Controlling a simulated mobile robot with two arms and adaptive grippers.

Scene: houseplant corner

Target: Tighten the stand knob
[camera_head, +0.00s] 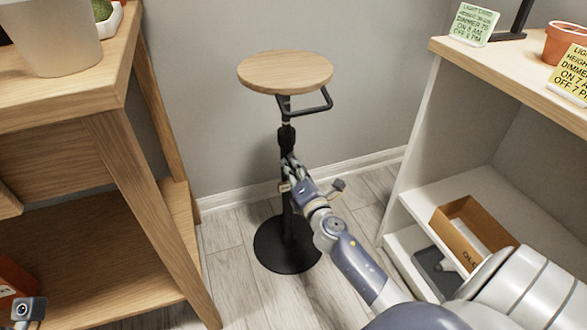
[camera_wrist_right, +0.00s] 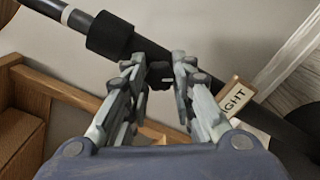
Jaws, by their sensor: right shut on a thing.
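The plant stand has a round wooden top (camera_head: 285,72), a black post and a round black base (camera_head: 272,250), and stands upright on the floor. My right gripper (camera_head: 291,166) is at the post, below the dark collar (camera_head: 287,137). In the right wrist view the post crosses at a slant, with its thick collar (camera_wrist_right: 109,36) at upper left. There the right gripper (camera_wrist_right: 159,66) has its fingers closed around the small black knob (camera_wrist_right: 159,72), which they largely hide. My left gripper is not in view.
A wooden bench (camera_head: 120,150) stands on the left with a pale pot (camera_head: 55,38). A white shelf unit (camera_head: 412,150) on the right holds an open cardboard box (camera_head: 448,232). Floor is clear around the base.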

